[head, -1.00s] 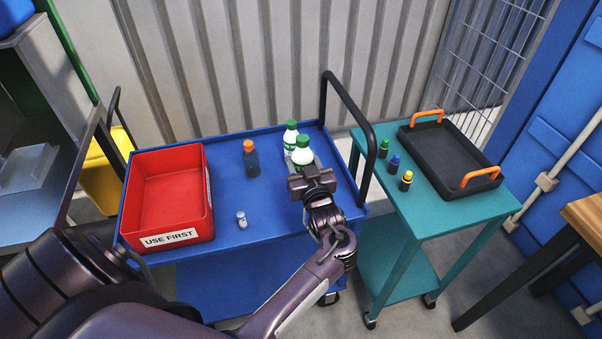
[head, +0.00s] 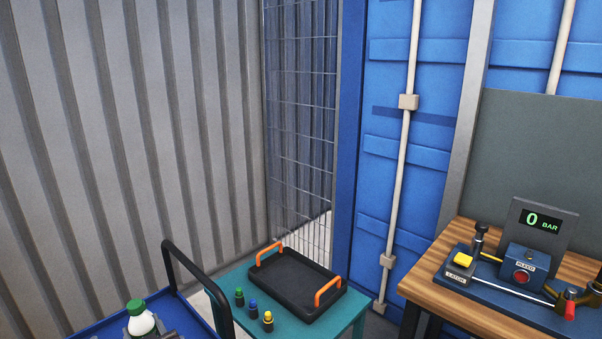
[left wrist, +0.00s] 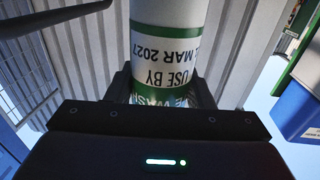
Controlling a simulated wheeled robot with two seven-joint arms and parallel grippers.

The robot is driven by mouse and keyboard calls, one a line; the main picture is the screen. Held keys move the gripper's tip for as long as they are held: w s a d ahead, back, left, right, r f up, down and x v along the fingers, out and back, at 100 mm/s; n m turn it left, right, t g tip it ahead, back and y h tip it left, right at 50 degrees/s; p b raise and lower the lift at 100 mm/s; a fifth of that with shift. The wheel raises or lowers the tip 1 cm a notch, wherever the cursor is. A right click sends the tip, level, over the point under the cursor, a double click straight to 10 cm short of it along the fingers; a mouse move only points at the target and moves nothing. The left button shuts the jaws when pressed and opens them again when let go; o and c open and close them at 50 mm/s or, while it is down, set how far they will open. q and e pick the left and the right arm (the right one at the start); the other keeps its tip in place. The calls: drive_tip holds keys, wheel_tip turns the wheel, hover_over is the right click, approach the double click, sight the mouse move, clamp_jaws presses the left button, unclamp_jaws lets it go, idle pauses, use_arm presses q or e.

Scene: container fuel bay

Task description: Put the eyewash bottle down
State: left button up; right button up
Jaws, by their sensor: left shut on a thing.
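The eyewash bottle (head: 142,324), white with a green cap, shows at the bottom left of the head view, over the blue cart. Its lower part is cut off, so I cannot tell whether it touches the cart top. In the left wrist view the bottle (left wrist: 168,50) fills the middle, with a label reading "USE BY MAR 2027" and green bands. My left gripper (left wrist: 163,92) is shut on it, one finger on each side. In the head view only a small part of this gripper shows at the bottom edge. My right gripper is not in view.
The blue cart (head: 88,330) has a black handle rail (head: 200,278) at its right end. A teal cart (head: 325,332) beside it holds a black tray (head: 298,283) with orange handles and several small capped bottles. A wooden bench (head: 440,302) with a gauge device stands at right.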

use_arm(q)
drive_tip(key=s+d+r+m+t+h, duration=0.3)
drive_tip(key=s+d+m+t+h, duration=0.35)
drive_tip(key=s+d+h, duration=0.8)
drive_tip(key=w+a+f+n+g+y, duration=0.1)
drive_tip(key=w+a+n+g+y, duration=0.1)
drive_tip(key=w+a+y, duration=0.3)
drive_tip(key=w+a+f+n+g+y, duration=0.1)
drive_tip(key=w+a+n+g+y, duration=0.2)
drive_tip(key=w+a+y, duration=0.2)
drive_tip(key=w+a+f+n+g+y, duration=0.1)
drive_tip(key=w+a+n+g+y, duration=0.1)
drive_tip(key=w+a+y, duration=0.2)
drive_tip(key=shift+w+a+n+g+y, duration=0.2)
drive_tip(key=shift+w+y, duration=0.25)
drive_tip(key=shift+w, duration=0.4)
drive_tip(key=shift+w+a+n+g+y, duration=0.15)
drive_tip(key=shift+w+y, duration=0.25)
drive_tip(key=shift+w, duration=0.9)
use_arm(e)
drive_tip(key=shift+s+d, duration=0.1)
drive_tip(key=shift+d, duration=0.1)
